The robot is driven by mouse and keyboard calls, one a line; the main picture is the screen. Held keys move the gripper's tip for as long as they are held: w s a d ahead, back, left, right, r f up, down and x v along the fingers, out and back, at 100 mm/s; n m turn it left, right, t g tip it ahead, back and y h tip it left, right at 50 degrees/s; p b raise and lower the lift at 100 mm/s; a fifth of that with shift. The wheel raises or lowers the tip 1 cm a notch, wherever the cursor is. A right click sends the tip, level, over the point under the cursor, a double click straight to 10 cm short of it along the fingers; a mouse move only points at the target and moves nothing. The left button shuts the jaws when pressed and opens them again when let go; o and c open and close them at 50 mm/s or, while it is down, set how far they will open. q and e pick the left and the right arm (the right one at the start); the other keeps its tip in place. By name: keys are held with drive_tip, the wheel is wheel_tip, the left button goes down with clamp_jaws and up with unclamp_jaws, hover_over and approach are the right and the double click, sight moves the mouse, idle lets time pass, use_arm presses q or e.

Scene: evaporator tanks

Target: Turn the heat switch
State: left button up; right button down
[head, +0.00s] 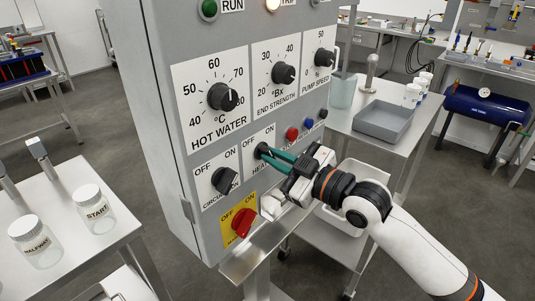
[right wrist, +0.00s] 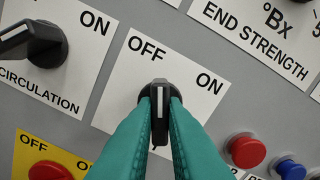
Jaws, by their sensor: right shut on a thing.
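The heat switch is a black knob on a white OFF/ON plate on the grey control panel (head: 180,125). The knob (right wrist: 160,88) shows in the right wrist view, its white mark pointing up in that picture, between OFF and ON and nearer OFF. My right gripper (head: 268,158) has its green fingers shut on the knob, one on each side; they also show in the right wrist view (right wrist: 160,115). In the head view the fingers and gripper cover part of the knob and its label. My left gripper is not in view.
The circulation switch (head: 225,180) is left of the heat switch, with a red switch on a yellow plate (head: 238,224) below. Red (head: 292,134) and blue (head: 309,124) buttons sit close by on the right. A side table with jars (head: 97,208) stands at left.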

drive_tip(key=shift+n, duration=1.7)
drive_tip(key=c, duration=1.4)
unclamp_jaws()
